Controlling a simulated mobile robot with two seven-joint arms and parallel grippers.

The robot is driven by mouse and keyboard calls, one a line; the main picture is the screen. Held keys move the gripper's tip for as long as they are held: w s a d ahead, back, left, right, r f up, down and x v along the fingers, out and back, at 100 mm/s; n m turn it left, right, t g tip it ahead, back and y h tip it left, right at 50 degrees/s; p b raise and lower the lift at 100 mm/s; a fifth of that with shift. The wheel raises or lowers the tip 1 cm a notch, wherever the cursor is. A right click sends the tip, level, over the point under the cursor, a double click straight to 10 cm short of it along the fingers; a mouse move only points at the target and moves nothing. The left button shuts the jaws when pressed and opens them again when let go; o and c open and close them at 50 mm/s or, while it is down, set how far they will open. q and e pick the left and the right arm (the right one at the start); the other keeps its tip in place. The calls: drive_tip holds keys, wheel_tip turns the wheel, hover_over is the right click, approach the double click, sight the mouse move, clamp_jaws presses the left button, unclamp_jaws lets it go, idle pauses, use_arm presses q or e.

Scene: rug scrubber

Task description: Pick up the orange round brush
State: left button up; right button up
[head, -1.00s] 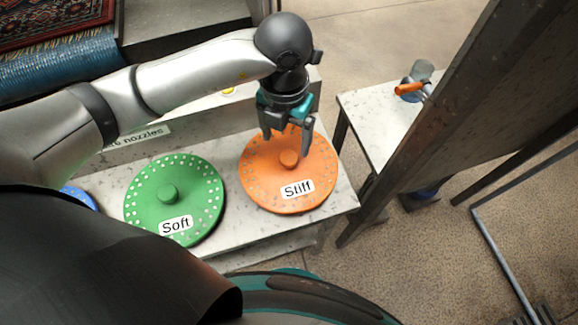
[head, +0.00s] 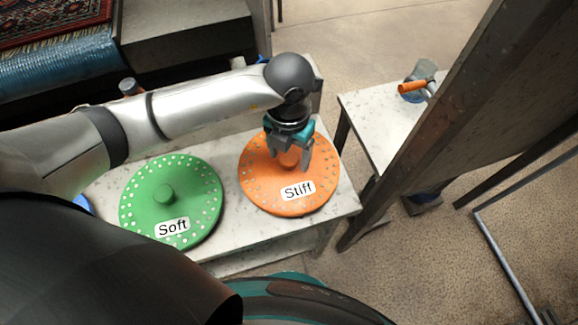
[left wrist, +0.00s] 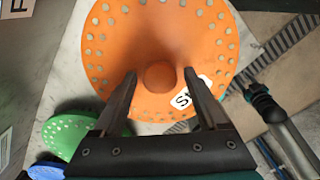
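The orange round brush (head: 262,193) is a flat disc with a ring of pale dots, a central knob and a "Stiff" label. It lies on the light stone-topped table (head: 338,205). My left gripper (head: 291,163) is over its middle, pointing down. In the left wrist view the gripper (left wrist: 160,80) is open, with one finger on each side of the orange knob (left wrist: 160,76) and gaps between. The orange brush (left wrist: 205,45) fills the top of that view. I cannot tell whether the fingertips touch the disc. My right gripper is not in view.
A green brush (head: 140,205) labelled "Soft" lies left of the orange one. A blue disc (left wrist: 45,171) shows partly beyond it. A second table (head: 375,125) with an orange-handled tool (head: 415,87) stands right. A dark upright panel (head: 470,100) rises at right.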

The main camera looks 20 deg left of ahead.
use_arm(q)
clamp_jaws()
idle(0.4)
drive_tip(key=shift+w+r, duration=0.1)
